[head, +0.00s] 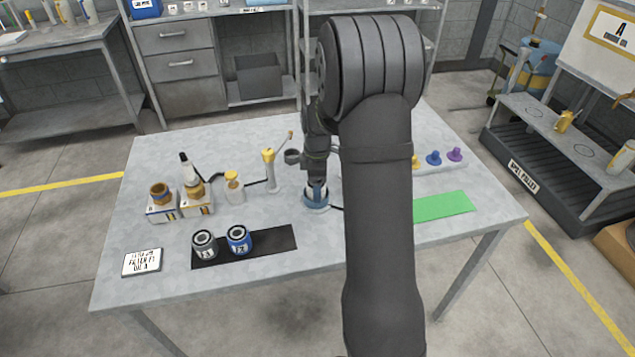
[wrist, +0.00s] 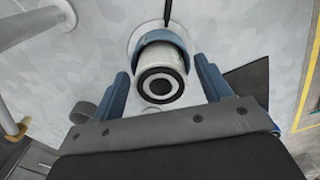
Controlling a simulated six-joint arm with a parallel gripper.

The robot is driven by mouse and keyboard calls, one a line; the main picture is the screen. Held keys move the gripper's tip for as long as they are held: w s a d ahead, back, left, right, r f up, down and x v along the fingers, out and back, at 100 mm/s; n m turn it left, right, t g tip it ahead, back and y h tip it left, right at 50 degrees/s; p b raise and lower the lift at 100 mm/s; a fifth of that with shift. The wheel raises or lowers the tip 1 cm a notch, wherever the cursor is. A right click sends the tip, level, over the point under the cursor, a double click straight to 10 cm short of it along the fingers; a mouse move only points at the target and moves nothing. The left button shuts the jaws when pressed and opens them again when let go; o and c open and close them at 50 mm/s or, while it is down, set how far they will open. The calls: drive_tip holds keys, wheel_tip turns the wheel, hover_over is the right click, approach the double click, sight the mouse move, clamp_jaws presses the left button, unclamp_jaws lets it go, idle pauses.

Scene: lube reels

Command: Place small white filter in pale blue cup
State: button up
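The small white filter (wrist: 160,62) has a black ring on its end, which faces the wrist camera. It appears to sit inside the pale blue cup (wrist: 150,40), whose rim curves around its far side; how deep it sits is hidden. In the head view, the pale blue cup (head: 316,207) stands on the table beside my arm. My gripper (wrist: 163,74) has its two blue fingers on either side of the filter, with gaps showing, so it is open. In the head view my gripper (head: 316,186) is just above the cup, partly hidden by my arm.
A grey canister (head: 205,246) and a blue canister (head: 238,240) stand on a black mat (head: 275,239) at the front. Bottles and boxes are at the left. A green mat (head: 445,205) and coloured knobs (head: 433,159) are at the right.

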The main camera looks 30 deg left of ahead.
wheel_tip(320, 180, up, 12)
drive_tip(key=shift+r, duration=0.2)
idle(0.5)
wheel_tip(320, 180, down, 13)
drive_tip(key=shift+r, duration=2.25)
drive_tip(key=shift+f, duration=0.1)
